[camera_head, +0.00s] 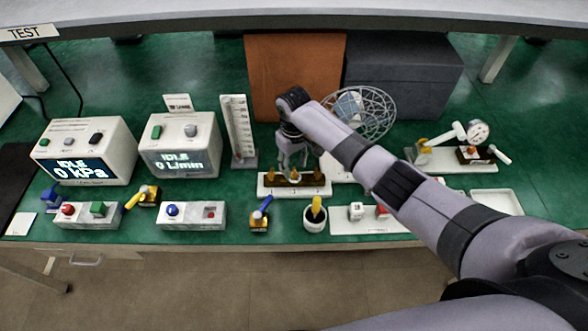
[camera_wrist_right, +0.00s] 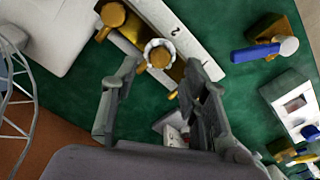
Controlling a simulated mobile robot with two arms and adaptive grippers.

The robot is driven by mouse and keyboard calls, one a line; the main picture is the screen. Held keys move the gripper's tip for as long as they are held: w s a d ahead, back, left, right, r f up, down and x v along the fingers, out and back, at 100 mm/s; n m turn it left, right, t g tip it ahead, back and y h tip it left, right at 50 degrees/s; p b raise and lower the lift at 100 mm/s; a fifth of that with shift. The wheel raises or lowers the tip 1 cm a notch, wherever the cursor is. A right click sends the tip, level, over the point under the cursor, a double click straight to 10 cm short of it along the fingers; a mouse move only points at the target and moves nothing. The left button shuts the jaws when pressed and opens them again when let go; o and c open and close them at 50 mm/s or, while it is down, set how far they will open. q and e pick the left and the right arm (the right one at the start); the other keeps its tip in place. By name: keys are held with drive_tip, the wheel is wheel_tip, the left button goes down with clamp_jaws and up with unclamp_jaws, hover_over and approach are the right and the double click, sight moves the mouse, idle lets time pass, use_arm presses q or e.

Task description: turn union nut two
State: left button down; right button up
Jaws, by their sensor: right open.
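A white block (camera_head: 312,191) with several brass union nuts stands at the middle of the green bench. My right gripper (camera_head: 292,163) is over it, pointing down. In the right wrist view a numeral 2 shows on the white block (camera_wrist_right: 195,47). Beside it is a brass nut with a pale ring (camera_wrist_right: 159,54), which I take as union nut two. My open right fingers (camera_wrist_right: 158,75) stand on either side of the line to this nut. I cannot tell whether they touch it. Another brass nut (camera_wrist_right: 113,14) is at the upper left. My left gripper is not in view.
A clear upright flow tube (camera_head: 238,132) stands left of the gripper. A wire basket (camera_head: 374,124) is behind my right arm. A blue-handled valve (camera_head: 260,218) and a cup (camera_head: 315,218) stand in front. Two display boxes (camera_head: 181,157) are at left.

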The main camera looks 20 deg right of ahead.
sight(294, 174)
wheel_tip(294, 174, up, 8)
drive_tip(key=shift+r, duration=0.2)
idle(0.5)
